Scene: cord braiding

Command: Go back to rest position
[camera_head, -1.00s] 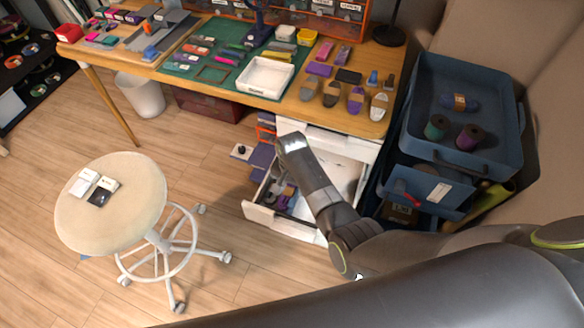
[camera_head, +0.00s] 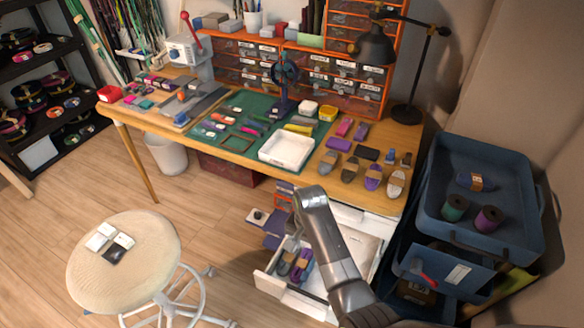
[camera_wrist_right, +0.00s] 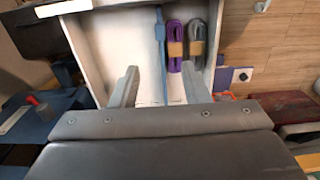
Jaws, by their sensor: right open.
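My right gripper (camera_head: 292,246) is over the open white drawer (camera_head: 282,288) under the workbench. In the right wrist view the gripper's two fingers (camera_wrist_right: 163,85) stand apart with nothing held between them. A purple cord bundle (camera_wrist_right: 175,52) and a grey cord bundle (camera_wrist_right: 196,44), each with a tan band, lie in the drawer beyond the fingers. They also show in the head view as a purple bundle (camera_head: 304,266) and a grey bundle (camera_head: 287,262). My left gripper is not in view.
The workbench (camera_head: 340,170) holds a white tray (camera_head: 287,149) and several banded cord bundles. Blue bins (camera_head: 440,205) with spools stand at the right. A round stool (camera_head: 130,265) stands at the lower left. Wood floor is clear between stool and drawer.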

